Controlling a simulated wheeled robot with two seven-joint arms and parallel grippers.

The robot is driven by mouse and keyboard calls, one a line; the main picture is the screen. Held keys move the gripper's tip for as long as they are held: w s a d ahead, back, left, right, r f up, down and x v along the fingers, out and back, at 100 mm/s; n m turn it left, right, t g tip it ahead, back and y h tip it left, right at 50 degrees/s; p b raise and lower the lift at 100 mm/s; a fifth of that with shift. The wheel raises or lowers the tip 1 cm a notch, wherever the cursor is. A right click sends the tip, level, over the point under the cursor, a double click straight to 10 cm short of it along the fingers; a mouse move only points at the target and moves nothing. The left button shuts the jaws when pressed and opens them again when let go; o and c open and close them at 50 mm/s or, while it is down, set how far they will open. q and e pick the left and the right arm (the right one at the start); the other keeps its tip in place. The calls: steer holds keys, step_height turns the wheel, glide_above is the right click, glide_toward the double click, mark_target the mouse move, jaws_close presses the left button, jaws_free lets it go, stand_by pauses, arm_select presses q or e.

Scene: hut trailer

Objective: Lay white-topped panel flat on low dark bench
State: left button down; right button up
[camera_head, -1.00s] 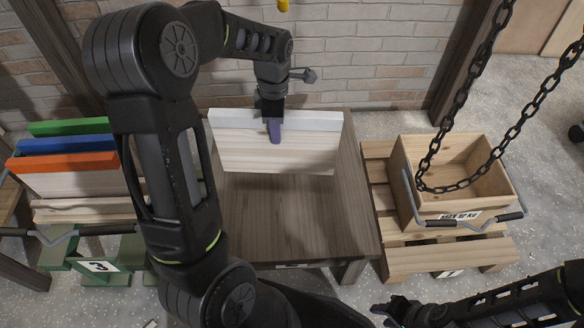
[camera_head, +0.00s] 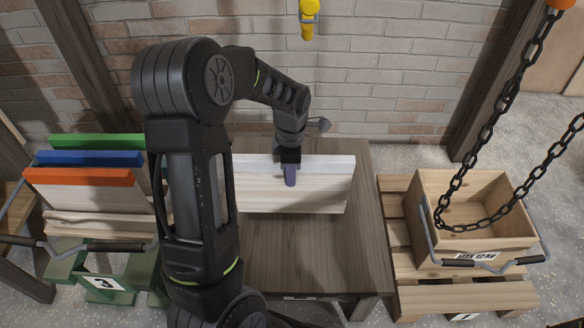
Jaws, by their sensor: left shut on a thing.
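The white-topped panel (camera_head: 325,190) is pale wood with a white upper edge, and it stands roughly upright over the low dark bench (camera_head: 310,255). My left gripper (camera_head: 290,176) reaches down from above and is shut on the panel's top edge near the middle. I cannot tell whether the panel's lower edge touches the bench. The bench top is bare in front of the panel, and a strip of it shows behind. My left arm hides the panel's left end and part of the bench's left side. My right gripper is not in view.
Panels with green (camera_head: 97,141), blue (camera_head: 90,157) and orange (camera_head: 78,177) tops stand in a rack at the left. A brick wall (camera_head: 385,80) closes the back.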

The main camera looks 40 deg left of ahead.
arm_select(q)
steer(key=shift+w+f, duration=0.1)
steer(key=shift+f, duration=0.05)
steer(key=shift+f+b, duration=0.45)
steer(key=shift+f, duration=1.6)
steer(key=c, duration=1.2)
jaws_free()
step_height(320, 180, up, 12)
steer(key=p, duration=0.3)
